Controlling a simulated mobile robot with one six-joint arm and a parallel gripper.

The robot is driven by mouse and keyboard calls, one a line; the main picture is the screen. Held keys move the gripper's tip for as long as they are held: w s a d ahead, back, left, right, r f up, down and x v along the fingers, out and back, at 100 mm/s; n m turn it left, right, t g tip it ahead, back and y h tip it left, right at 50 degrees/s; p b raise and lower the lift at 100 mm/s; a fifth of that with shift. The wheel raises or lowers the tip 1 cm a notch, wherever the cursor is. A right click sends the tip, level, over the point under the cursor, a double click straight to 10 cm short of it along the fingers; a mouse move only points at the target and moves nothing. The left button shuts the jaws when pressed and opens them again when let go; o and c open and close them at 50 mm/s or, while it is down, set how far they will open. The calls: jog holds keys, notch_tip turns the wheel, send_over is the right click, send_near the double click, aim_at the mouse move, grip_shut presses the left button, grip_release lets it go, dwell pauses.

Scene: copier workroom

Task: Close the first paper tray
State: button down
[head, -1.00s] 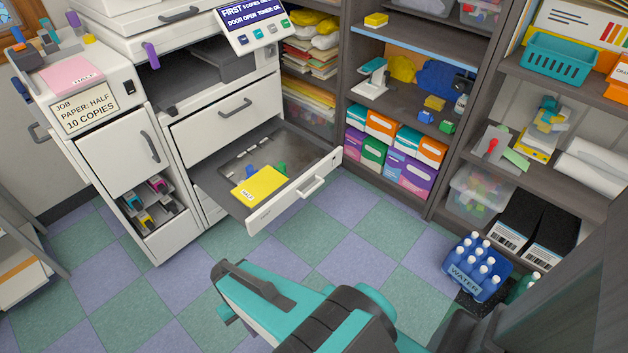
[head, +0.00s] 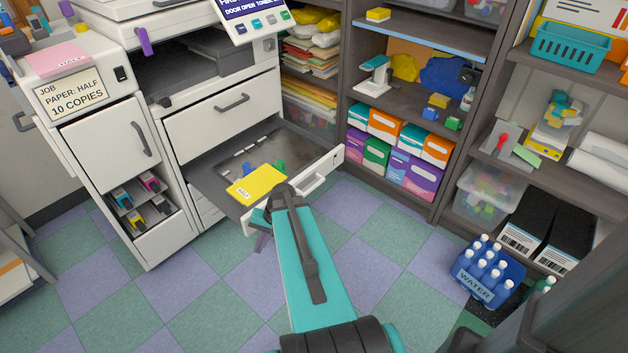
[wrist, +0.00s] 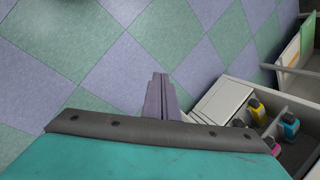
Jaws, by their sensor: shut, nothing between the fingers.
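The open paper tray (head: 325,163) sticks out of the copier below a closed drawer (head: 225,112). A yellow packet with a label (head: 257,184) lies in it, with blue and green pieces behind. A handle (head: 312,186) is on the tray's white front. My arm covers the left part of that front. My gripper (wrist: 158,95) shows as shut, empty purple fingers over the floor in the wrist view. In the head view only a bit of my gripper (head: 262,241) shows, by the tray front's lower left end. I cannot tell if it touches the tray.
A white cabinet (head: 107,145) stands left of the copier, with toner cartridges in its open bay; cartridges (wrist: 290,126) also show in the wrist view. Shelves with coloured boxes (head: 420,150) stand at the right. A blue water bottle crate (head: 487,270) is on the floor. The tiled floor ahead is clear.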

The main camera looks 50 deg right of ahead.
jog(key=s+d+r+m+t+h+b, duration=0.1)
jog(key=d+r, duration=0.4)
jog(key=d, duration=0.5)
jog(key=s+d+r+m+t+h+b, duration=0.2)
jog(key=s+d+r+m+t+b, duration=0.1)
jog(key=d, duration=0.8)
jog(key=s+d+r+m+t+h+b, duration=0.1)
jog(key=s+d+r+b, duration=0.4)
jog(key=d, duration=0.6)
jog(key=r+m+t, duration=0.1)
jog(key=m, duration=0.1)
jog(key=shift+d+r+m+t, duration=0.25)
jog(key=shift+r+m+t, duration=0.05)
jog(key=shift+w+f, duration=0.1)
jog(key=shift+w, duration=0.05)
jog(key=b, duration=0.3)
send_near(307, 176)
notch_tip(307, 176, down, 4)
jog(key=shift+w+d+b, duration=0.15)
jog(key=shift+w+b, duration=0.35)
jog(key=shift+w, duration=1.45)
